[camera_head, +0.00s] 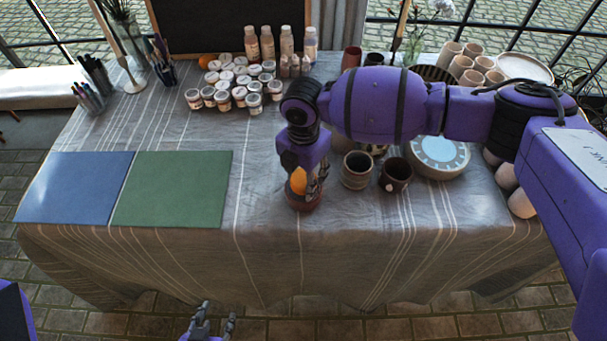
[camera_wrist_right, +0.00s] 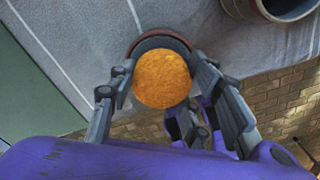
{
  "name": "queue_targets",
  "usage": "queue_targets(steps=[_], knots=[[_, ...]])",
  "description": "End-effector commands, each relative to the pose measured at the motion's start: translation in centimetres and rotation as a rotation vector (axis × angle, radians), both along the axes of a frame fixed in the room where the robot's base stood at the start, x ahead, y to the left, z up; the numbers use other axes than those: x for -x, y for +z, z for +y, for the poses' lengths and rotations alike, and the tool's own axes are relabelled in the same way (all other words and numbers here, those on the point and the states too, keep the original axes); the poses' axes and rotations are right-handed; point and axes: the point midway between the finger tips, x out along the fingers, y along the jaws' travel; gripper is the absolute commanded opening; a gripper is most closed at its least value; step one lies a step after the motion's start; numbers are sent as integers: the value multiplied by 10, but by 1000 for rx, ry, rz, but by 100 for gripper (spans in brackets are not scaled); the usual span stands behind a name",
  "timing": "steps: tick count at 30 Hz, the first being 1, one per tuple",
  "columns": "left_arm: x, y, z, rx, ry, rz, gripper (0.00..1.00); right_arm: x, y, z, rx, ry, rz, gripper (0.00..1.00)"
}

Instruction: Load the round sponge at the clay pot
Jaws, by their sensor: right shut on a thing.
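The round orange sponge (camera_head: 298,180) is between the fingers of my right gripper (camera_head: 304,184), which is shut on it. In the right wrist view the sponge (camera_wrist_right: 161,79) fills the space between the fingertips. A small reddish-brown clay pot (camera_head: 303,203) stands on the table directly under the sponge. Its dark rim (camera_wrist_right: 152,41) shows behind the sponge in the wrist view. The sponge hides most of the pot's inside, so I cannot tell whether they touch. My left gripper (camera_head: 214,322) is empty and open, low in front of the table edge.
Two cups, one striped (camera_head: 357,171) and one dark brown (camera_head: 396,175), stand just right of the pot. Blue (camera_head: 75,187) and green (camera_head: 173,189) mats lie left. Paint jars (camera_head: 239,96) stand behind. Cloth between mat and pot is clear.

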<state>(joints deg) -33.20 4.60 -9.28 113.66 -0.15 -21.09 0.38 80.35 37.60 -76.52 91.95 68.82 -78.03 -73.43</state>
Motion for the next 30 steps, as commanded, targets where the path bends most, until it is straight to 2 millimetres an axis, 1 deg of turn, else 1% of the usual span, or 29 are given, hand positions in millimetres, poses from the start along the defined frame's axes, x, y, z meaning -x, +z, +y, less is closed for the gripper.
queue_targets(steps=[16,30], knots=[[3,-3,0,0,0,6,40,0,-7,0,-1,0,1,24],[2,-2,1,-1,1,4,40,0,-6,0,0,0,0,24]])
